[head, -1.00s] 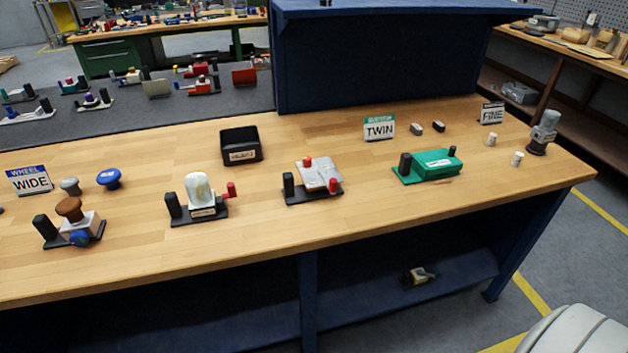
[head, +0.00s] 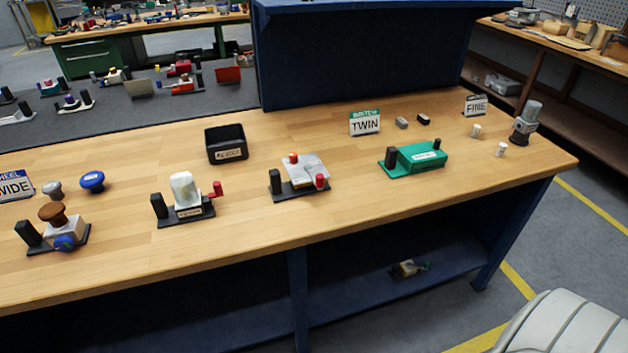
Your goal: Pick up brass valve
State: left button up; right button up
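A small brass-toned object with a dark part and a teal end (head: 408,269) lies on the blue lower shelf under the workbench, right of the middle leg. It looks like a valve, but it is small and in shadow, so I cannot be sure that it is the brass valve. Nothing touches it from above. Neither of my grippers shows in the head view.
The wooden bench top (head: 340,218) carries several small fixtures, a black box (head: 226,144) and signs such as TWIN (head: 365,123). The lower shelf (head: 345,308) is open at the front between blue legs (head: 299,300).

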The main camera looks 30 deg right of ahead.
aim_at(298, 175)
jog(key=i+l+z, duration=0.25)
jog(key=i+l, duration=0.15)
jog(key=l, duration=0.25)
jog(key=i+l+z, duration=0.2)
jog(key=i+l, duration=0.2)
jog(key=l, duration=0.15)
